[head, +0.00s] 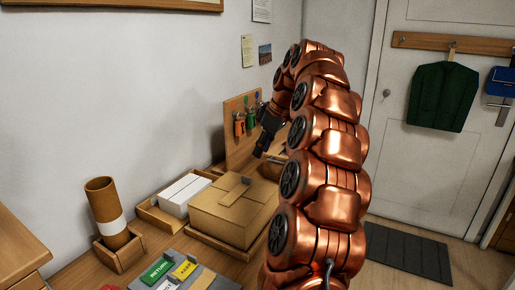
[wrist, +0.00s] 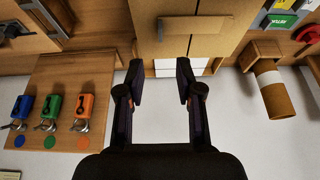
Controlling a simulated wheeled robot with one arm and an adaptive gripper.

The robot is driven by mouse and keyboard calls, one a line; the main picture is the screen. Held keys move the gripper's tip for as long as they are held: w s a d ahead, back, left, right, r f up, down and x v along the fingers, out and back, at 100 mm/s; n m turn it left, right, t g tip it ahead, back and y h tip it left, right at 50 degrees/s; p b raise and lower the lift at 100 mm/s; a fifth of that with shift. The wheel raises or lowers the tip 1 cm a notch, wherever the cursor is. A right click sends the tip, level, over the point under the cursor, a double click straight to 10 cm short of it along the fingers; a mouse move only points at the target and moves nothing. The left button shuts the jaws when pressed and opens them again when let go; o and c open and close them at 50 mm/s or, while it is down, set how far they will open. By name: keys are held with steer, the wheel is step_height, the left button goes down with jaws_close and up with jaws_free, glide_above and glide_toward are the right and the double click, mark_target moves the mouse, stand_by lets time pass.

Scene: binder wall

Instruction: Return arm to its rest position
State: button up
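My copper-coloured arm rises on the right of the head view and bends over toward the wall. My gripper (head: 266,134) hangs at its end, in front of the wooden key board (head: 236,153) and above the desk. In the wrist view my gripper (wrist: 158,82) has its two black fingers apart. Nothing is between them; the cardboard box (wrist: 220,32) shows beyond the tips. In the head view my arm hides the desk's right part.
The closed cardboard box (head: 232,211) sits on the desk beside a tray of white paper (head: 184,194). A cardboard tube (head: 106,209) stands in a wooden holder. Several key tags hang on the board (wrist: 93,67). A door (head: 425,167) and dark mat (head: 408,256) lie right.

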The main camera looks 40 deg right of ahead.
steer(key=s+a+f+g+p, duration=0.1)
steer(key=s+a+g, duration=0.15)
steer(key=a, duration=0.95)
steer(key=s+a+f+g+p, duration=0.15)
steer(key=s+a, duration=0.25)
steer(key=a, duration=0.8)
steer(key=s+a+f+m+p, duration=0.1)
steer(key=s+a+f, duration=0.2)
steer(key=s, duration=0.5)
steer(key=s+a+f+m+g+h+p, duration=0.1)
steer(key=s+a+f, duration=0.2)
steer(key=s, duration=0.5)
steer(key=s+a+f+m+g+p, duration=0.1)
steer(key=s+a+f, duration=0.2)
steer(key=s, duration=0.6)
steer(key=shift+a+f+m+h, duration=0.3)
steer(key=shift+a+m, duration=0.1)
steer(key=shift+a, duration=0.05)
steer(key=shift+c, duration=0.2)
